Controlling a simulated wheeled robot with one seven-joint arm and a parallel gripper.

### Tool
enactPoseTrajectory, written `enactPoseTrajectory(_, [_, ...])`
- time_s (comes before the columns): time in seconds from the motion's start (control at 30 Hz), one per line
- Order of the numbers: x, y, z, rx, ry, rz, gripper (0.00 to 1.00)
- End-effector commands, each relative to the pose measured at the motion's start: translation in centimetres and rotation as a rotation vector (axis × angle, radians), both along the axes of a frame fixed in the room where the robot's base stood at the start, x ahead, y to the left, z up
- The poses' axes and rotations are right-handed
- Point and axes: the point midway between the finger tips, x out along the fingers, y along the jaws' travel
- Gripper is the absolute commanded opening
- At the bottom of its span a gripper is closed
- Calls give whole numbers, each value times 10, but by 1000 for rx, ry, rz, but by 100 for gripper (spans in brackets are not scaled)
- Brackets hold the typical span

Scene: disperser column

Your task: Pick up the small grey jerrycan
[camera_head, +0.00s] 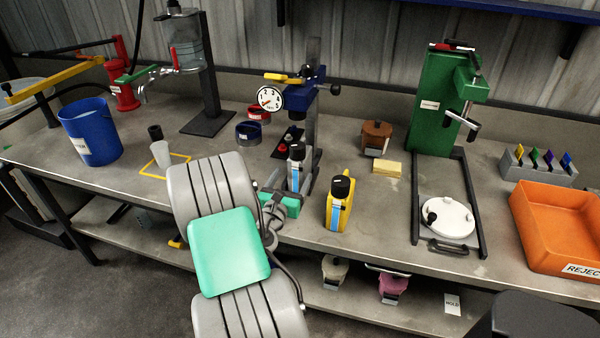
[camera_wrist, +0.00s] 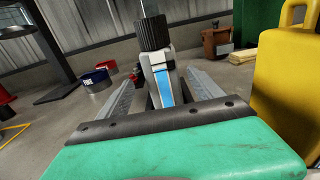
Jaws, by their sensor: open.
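The small grey jerrycan (camera_head: 296,172) stands upright on the bench, with a black cap and a blue-and-white label. It also shows in the wrist view (camera_wrist: 161,72), where its lower part is hidden by my gripper. My gripper (camera_wrist: 162,90) is open, with its two grey fingers reaching forward on either side of the can. I cannot tell whether either finger touches it. In the head view my green gripper body is low in front of the can.
A yellow jerrycan (camera_head: 338,208) stands close to the right of my gripper. A gauge stand (camera_head: 308,110) rises behind the grey can. A green press (camera_head: 433,105), an orange reject bin (camera_head: 560,228) and a blue bucket (camera_head: 90,132) stand further off.

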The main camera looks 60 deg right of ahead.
Motion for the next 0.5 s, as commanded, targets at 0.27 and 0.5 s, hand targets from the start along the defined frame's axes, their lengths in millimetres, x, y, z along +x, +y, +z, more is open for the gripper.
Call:
enactPoseTrajectory(0.27, [2,-42,6,-4,0,-5,76])
enactPoseTrajectory(0.5, [7,-74,4,-3,0,-3,76])
